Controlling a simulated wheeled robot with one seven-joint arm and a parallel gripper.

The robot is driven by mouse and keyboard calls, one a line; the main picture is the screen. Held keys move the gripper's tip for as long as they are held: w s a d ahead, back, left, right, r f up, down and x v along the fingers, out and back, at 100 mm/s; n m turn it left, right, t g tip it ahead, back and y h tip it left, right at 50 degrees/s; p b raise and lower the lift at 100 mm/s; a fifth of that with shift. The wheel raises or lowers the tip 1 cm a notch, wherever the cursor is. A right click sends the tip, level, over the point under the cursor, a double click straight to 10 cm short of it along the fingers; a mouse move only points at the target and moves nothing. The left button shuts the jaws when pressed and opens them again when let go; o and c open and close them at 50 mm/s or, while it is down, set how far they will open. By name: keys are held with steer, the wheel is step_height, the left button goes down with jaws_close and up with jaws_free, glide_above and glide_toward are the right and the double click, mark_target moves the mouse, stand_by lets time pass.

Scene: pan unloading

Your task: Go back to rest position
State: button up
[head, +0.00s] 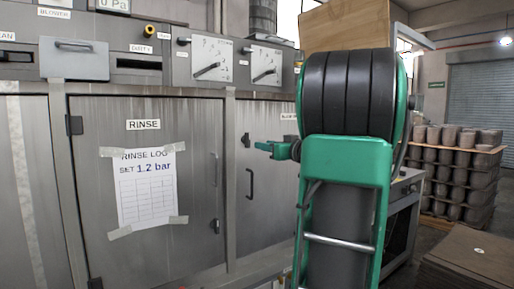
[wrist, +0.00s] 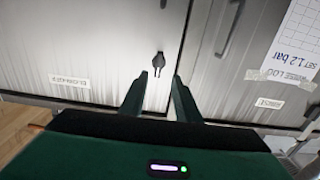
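My gripper (wrist: 158,90) is open in the wrist view, its two dark green fingers apart with nothing between them. A black latch knob (wrist: 158,62) on the grey metal cabinet shows just beyond the fingertips; I cannot tell the exact gap. In the head view my gripper (head: 268,149) sticks out left of my green and black arm, in front of the right cabinet door (head: 262,205). The same latch (head: 246,140) shows just left of it. No pan is in view.
The RINSE door (head: 90,200) is shut and carries a taped rinse log sheet (head: 147,189). Dials (head: 211,60) and a pulled-out grey drawer front (head: 74,59) sit above. Stacked brown pots (head: 460,165) and a brown box (head: 470,260) stand at right.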

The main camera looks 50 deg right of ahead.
steer(key=shift+s+a, duration=0.1)
steer(key=shift+s, duration=0.25)
stand_by(0.3)
steer(key=s+a+f+g+y, duration=0.2)
steer(key=a+f+g, duration=0.2)
steer(key=a+f, duration=0.5)
steer(key=s+a+f+g+y, duration=0.1)
steer(key=a+f+g, duration=0.3)
steer(key=a+f, duration=0.5)
steer(key=s+a+f+m+g, duration=0.1)
steer(key=s+a+f+g, duration=0.2)
steer(key=s, duration=0.4)
steer(key=s+a+f+m+g, duration=0.1)
steer(key=s+a+f+g, duration=0.2)
steer(key=s+f, duration=0.3)
steer(key=s+a+f+m+g+y, duration=0.1)
steer(key=s+a+f+g, duration=0.2)
steer(key=s, duration=0.6)
step_height(320, 180, down, 2)
steer(key=shift+s+a+f+m+g, duration=0.15)
steer(key=shift+s+a+m+g, duration=0.15)
steer(key=shift+m, duration=0.1)
